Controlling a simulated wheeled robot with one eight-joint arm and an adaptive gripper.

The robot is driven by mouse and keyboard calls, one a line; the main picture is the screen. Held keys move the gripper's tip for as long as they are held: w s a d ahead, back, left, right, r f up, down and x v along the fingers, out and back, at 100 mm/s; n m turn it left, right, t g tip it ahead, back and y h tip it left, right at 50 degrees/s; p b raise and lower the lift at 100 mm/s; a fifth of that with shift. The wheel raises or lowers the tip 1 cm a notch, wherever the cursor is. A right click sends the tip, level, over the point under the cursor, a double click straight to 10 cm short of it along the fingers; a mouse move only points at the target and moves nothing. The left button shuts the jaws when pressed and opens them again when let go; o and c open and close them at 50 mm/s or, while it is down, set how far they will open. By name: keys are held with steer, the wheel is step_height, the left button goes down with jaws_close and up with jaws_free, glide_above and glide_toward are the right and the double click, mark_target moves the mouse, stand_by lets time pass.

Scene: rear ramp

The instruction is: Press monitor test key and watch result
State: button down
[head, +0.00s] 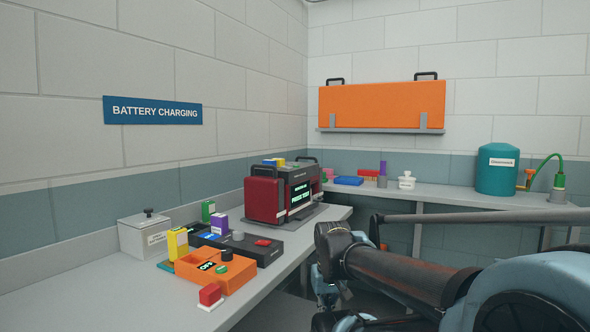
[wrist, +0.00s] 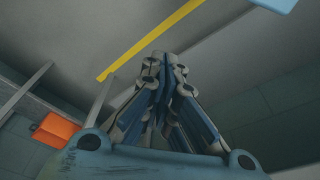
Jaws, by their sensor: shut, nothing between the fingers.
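The monitor (head: 265,199) is a maroon and dark grey unit with handles, standing on the left bench near the room corner. Its dark screen (head: 300,197) shows green text that seems to read "PRESS TEST". Small yellow and blue parts sit on its top; I cannot tell which part is the test key. My gripper (wrist: 164,60) is shut and empty in the wrist view, with its fingertips together. It is apart from the monitor, which does not show in the wrist view. In the head view my arm lies low at the right, clear of the bench top.
An orange box (head: 208,275) marked "OFF", a black unit (head: 262,252) and a red button block (head: 210,295) crowd the near left bench (head: 125,290). The back bench (head: 455,194) holds a teal tank (head: 497,175). An orange case (head: 385,105) sits on a wall shelf.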

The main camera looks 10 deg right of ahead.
step_height(320, 180, up, 46)
steer(key=r+n+t+y, duration=0.1)
steer(key=n+t, duration=0.6)
steer(key=n, duration=0.3)
glide_above(296, 166)
steer(key=w, duration=0.1)
steer(key=shift+w+a+f, duration=0.15)
steer(key=shift+a+f, duration=0.1)
steer(key=shift+a, duration=0.05)
steer(key=shift+f, duration=0.15)
steer(key=shift+f, duration=4.25)
steer(key=shift+f, duration=0.15)
steer(key=shift+f, duration=0.25)
